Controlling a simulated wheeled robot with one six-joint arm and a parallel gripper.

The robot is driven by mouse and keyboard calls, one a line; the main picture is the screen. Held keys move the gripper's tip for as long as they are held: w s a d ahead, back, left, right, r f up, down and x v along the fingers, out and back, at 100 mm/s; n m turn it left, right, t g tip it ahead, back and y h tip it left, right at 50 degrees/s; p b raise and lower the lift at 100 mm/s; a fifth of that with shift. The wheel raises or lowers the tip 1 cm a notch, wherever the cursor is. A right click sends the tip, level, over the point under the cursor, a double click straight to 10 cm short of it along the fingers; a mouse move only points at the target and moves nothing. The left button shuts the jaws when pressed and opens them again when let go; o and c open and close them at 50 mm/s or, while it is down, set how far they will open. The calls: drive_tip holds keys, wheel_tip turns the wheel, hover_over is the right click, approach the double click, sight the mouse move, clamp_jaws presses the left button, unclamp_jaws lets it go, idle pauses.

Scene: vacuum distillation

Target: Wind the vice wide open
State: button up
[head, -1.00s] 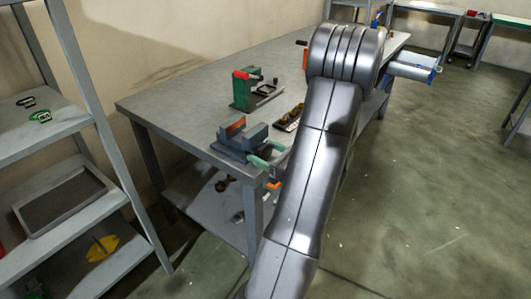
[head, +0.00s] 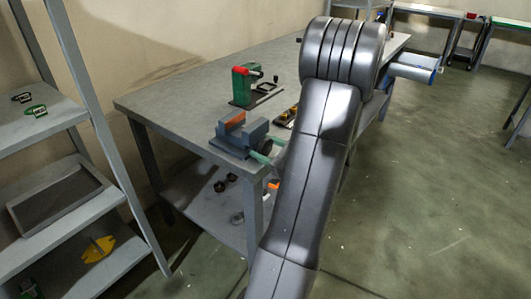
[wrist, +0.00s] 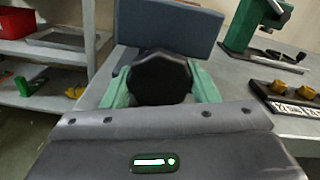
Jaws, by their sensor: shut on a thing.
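The vice (head: 255,130) is blue-grey with an orange-faced jaw (head: 235,118) and sits at the near left end of the grey workbench. A narrow gap shows between its jaws. In the wrist view its blue-grey block (wrist: 165,25) stands behind a round black knob (wrist: 158,82) on the screw. My gripper (wrist: 160,88) has green fingers, one on each side of the knob, and is shut on it. In the head view a green finger (head: 262,158) shows at the vice's front, and my arm hides part of the gripper.
A green press (head: 242,88) with a red knob stands behind the vice on the workbench (head: 165,98). A small holder with yellow pieces (wrist: 285,90) lies to the right. Metal shelving (head: 60,205) stands at the left. The floor at right is clear.

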drive_tip(key=o, duration=0.9)
drive_tip(key=shift+r, duration=0.1)
